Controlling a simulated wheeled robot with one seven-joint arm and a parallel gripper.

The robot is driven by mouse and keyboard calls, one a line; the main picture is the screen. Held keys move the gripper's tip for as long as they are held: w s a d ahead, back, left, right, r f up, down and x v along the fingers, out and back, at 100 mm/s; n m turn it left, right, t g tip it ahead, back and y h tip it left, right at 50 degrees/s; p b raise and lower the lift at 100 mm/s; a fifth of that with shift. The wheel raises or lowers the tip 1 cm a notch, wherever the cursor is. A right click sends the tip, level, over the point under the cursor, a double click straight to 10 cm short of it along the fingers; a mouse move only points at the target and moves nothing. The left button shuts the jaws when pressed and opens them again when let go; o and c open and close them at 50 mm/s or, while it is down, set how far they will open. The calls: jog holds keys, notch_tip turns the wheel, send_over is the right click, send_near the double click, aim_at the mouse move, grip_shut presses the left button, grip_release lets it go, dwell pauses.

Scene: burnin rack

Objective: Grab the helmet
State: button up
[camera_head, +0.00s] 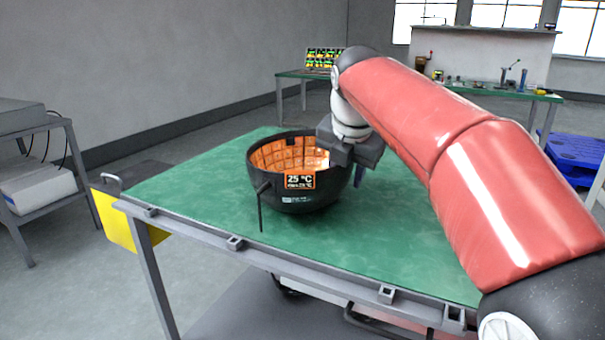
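The helmet (283,192) looks like a black, bowl-shaped shell resting open side up on the green table. Its inside is lined with orange, tile-like padding, and an orange-framed "25 °C" label is on its front. A thin dark rod or strap hangs from its left front side. My gripper (345,165) is at the helmet's right rim, reaching in from the right. Its fingers are small and partly hidden, so I cannot tell whether they touch the rim or are closed on it.
The green table (200,205) has free room to the left and front of the helmet. Small grey brackets line its front edge. A grey cart (35,185) stands at left; another green bench (488,88) is behind.

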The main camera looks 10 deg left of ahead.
grip_shut()
jog(key=shift+r, duration=0.1)
